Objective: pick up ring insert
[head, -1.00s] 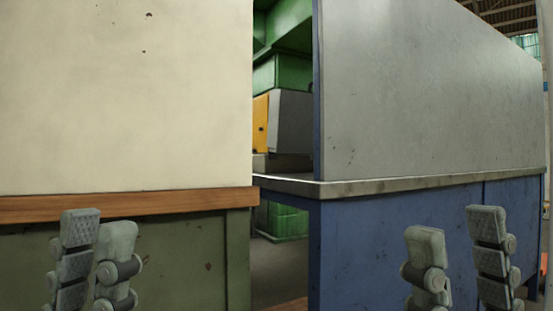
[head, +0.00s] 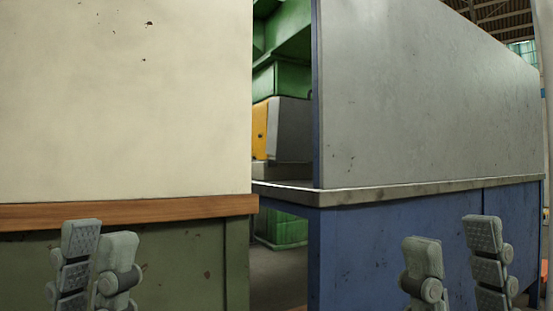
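No ring insert can be made out in the head view. My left gripper (head: 100,245) is at the lower left, its two fingers upright and a little apart with nothing between them. It is in front of the green cabinet under the wooden edge. My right gripper (head: 446,240) is at the lower right, its fingers apart and empty, in front of the blue cabinet.
A cream panel (head: 125,95) stands on a wooden-edged green cabinet (head: 190,265) at left. A grey panel (head: 430,95) stands on a blue cabinet (head: 390,225) at right. Between them a narrow gap shows floor (head: 278,275), green machinery (head: 282,78) and a yellow-grey box (head: 285,130).

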